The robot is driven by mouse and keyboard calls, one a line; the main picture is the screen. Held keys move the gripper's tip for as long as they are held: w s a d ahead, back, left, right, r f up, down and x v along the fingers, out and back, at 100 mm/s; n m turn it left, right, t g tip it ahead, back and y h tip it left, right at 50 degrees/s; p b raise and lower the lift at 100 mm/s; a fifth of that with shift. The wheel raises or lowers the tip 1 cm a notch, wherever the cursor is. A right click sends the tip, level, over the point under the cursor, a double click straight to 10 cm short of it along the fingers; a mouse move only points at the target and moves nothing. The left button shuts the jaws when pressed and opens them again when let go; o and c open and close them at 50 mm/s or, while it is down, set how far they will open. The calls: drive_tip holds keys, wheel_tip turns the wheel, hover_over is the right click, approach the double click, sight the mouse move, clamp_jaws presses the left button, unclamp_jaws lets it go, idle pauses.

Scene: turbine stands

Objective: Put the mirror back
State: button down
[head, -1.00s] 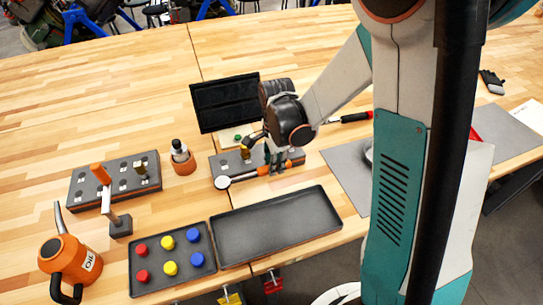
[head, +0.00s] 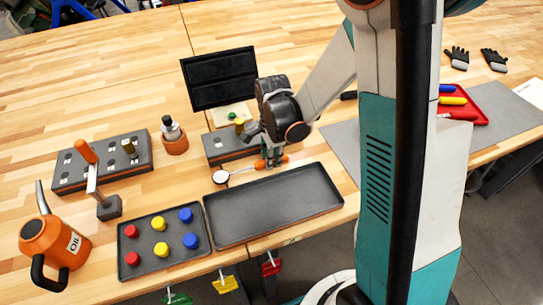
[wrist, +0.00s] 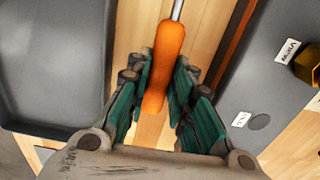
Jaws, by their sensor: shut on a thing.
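The mirror (head: 220,176) is a small round white disc on a thin rod with an orange handle. It lies roughly level, disc to the left, between the grey block and the empty tray in the head view. My gripper (head: 272,160) is shut on the orange handle (wrist: 163,60), which runs between the green finger pads in the wrist view. I cannot tell how far above the table it is. The grey block (head: 218,148) just behind has labels and a brass piece (wrist: 309,64); my gripper and wrist hide its right part.
An empty black tray (head: 272,208) lies in front, beside a tray (head: 143,264) of coloured caps. A black panel (head: 220,78) stands behind. A red tray (head: 470,103) is at right.

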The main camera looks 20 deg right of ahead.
drive_tip(key=shift+f, duration=0.2)
idle(0.3)
drive_tip(key=c, duration=1.3)
unclamp_jaws()
drive_tip(key=shift+c, duration=0.2)
drive_tip(key=shift+o, duration=0.8)
drive_tip(key=shift+r, duration=0.1)
drive_tip(key=shift+r+p, duration=2.1)
drive_tip(key=shift+r, duration=1.35)
